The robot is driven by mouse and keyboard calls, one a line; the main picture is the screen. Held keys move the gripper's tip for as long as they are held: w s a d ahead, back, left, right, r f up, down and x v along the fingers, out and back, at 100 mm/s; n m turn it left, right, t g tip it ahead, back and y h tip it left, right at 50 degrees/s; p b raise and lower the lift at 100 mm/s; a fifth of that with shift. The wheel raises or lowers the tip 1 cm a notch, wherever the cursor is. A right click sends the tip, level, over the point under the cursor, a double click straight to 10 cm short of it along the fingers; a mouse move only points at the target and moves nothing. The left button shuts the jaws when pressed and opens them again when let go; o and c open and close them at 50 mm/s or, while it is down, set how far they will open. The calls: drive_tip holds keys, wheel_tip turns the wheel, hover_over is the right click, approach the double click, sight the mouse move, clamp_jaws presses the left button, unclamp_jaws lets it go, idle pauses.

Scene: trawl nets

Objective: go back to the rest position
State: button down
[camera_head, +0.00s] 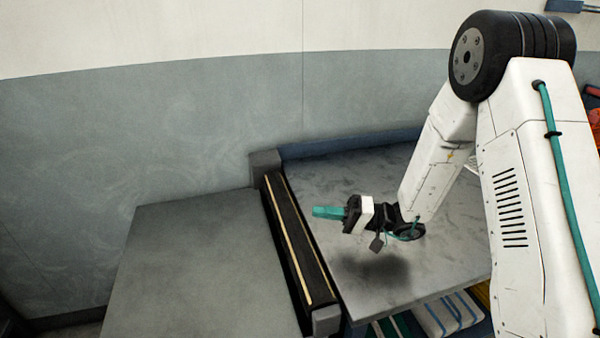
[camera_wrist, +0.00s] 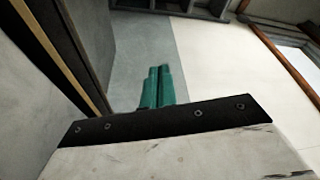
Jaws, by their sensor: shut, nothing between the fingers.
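My gripper (camera_head: 316,212) has teal fingers and is held above the grey table top in the head view, pointing left toward the dark slotted rail. In the wrist view its two teal fingers (camera_wrist: 158,86) lie side by side, shut, with nothing between them. My white arm comes down from the right to the gripper. A shadow lies on the table top (camera_head: 450,240) below the wrist.
A dark rail (camera_head: 298,240) with a pale strip divides the table from a lower-left grey panel (camera_head: 195,265). A grey and cream wall (camera_head: 150,130) stands behind. Below the table's front edge are folded items with blue stripes (camera_head: 445,316). The table's back left is clear.

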drive_tip(key=s+d+r+m+g+h, duration=0.25)
drive_tip(key=s+g+h, duration=0.5)
drive_tip(key=s, duration=0.75)
drive_tip(key=s+d+r+t+h, duration=0.7)
drive_tip(key=s+d+r+h, duration=0.4)
drive_tip(key=s+d+r, duration=0.2)
drive_tip(key=shift+s+d+r+h, duration=0.3)
drive_tip(key=shift+s+d+h, duration=0.1)
drive_tip(key=shift+s, duration=0.3)
